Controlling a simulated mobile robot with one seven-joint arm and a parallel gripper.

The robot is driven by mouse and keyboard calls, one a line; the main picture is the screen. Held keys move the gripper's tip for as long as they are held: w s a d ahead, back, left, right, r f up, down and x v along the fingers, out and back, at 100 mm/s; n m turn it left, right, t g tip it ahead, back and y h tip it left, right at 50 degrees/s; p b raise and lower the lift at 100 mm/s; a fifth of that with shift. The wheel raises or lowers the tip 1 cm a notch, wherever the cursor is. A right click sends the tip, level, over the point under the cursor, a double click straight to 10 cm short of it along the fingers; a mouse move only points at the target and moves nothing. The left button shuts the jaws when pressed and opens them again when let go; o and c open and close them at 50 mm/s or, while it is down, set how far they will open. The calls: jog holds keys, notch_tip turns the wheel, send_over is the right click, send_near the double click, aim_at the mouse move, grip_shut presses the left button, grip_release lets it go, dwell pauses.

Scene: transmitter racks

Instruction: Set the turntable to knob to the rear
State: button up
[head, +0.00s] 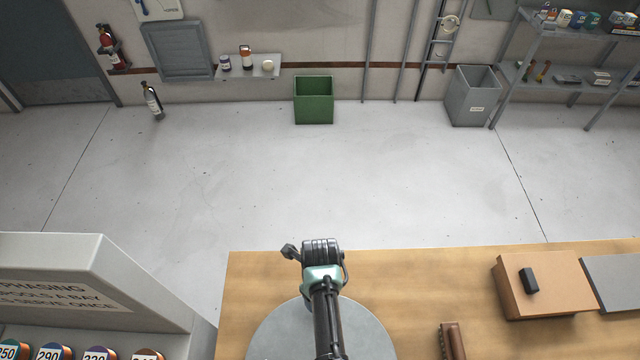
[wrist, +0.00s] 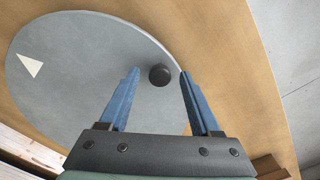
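The turntable is a round grey disc (head: 274,332) on the wooden workbench, partly hidden behind my arm in the head view. In the wrist view the disc (wrist: 75,85) shows a white triangle mark (wrist: 30,65) near its left edge. A dark round knob (wrist: 159,75) stands on the disc near its right edge. My gripper (wrist: 158,74) has two blue fingers, spread apart and empty, with the knob appearing between the fingertips. I cannot tell how far above the knob they are. In the head view the fingers are hidden by my wrist.
On the bench (head: 440,280) to the right are a brown box (head: 540,290) with a black item on top, a grey plate (head: 615,280) and a brown brush-like block (head: 452,341). A sloped grey console (head: 95,285) with coil discs stands at left.

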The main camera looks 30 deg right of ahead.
notch_tip(320, 180, up, 13)
jog(key=shift+b, duration=0.3)
dwell(0.5)
dwell(0.4)
